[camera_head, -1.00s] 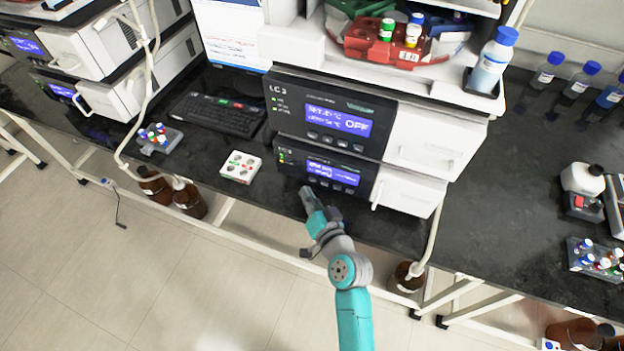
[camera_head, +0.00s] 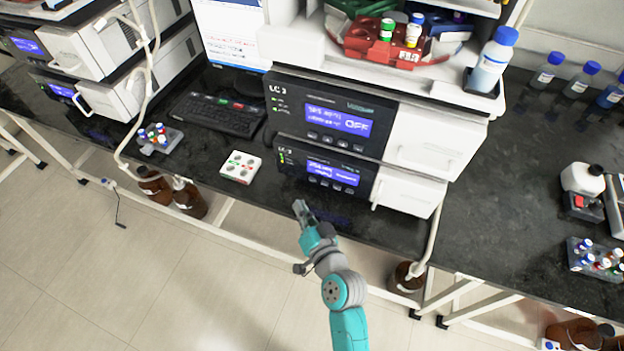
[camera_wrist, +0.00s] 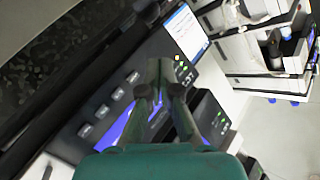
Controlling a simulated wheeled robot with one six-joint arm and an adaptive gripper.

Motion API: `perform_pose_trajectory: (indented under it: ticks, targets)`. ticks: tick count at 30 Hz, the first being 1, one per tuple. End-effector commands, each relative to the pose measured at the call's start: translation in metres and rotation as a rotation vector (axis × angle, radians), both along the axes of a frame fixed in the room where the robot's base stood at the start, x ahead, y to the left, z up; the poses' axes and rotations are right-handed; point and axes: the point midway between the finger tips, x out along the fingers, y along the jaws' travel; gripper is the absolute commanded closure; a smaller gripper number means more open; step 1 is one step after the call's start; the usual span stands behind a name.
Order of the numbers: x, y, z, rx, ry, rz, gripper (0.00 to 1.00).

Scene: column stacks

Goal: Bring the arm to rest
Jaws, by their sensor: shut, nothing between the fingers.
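My gripper (camera_head: 301,208) is shut and empty in the head view, in front of the lower LC 3 instrument (camera_head: 325,172) and over the bench's front edge. My teal and grey arm reaches up to it from the bottom of the picture. In the wrist view the fingers of my gripper (camera_wrist: 160,78) point towards an instrument's dark front panel (camera_wrist: 118,92) with several buttons and a lit blue display. The fingers appear apart from the panel, but the exact gap cannot be told.
A white tray with coloured dots (camera_head: 240,167) lies left of the gripper, near the keyboard (camera_head: 215,113). A vial rack (camera_head: 158,139) stands further left. Brown bottles (camera_head: 190,201) stand under the bench.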

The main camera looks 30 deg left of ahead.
Motion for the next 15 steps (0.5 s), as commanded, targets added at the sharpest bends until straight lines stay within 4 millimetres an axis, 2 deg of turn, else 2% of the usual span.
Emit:
perform_pose_trajectory:
  ticks: [11, 14, 15]
  targets:
    - [0.000, -0.002, -0.001, -0.001, 0.000, -0.003, 1.00]
    - [0.000, -0.017, -0.008, -0.013, -0.002, -0.028, 1.00]
    - [-0.001, -0.028, -0.013, -0.023, -0.004, -0.048, 1.00]
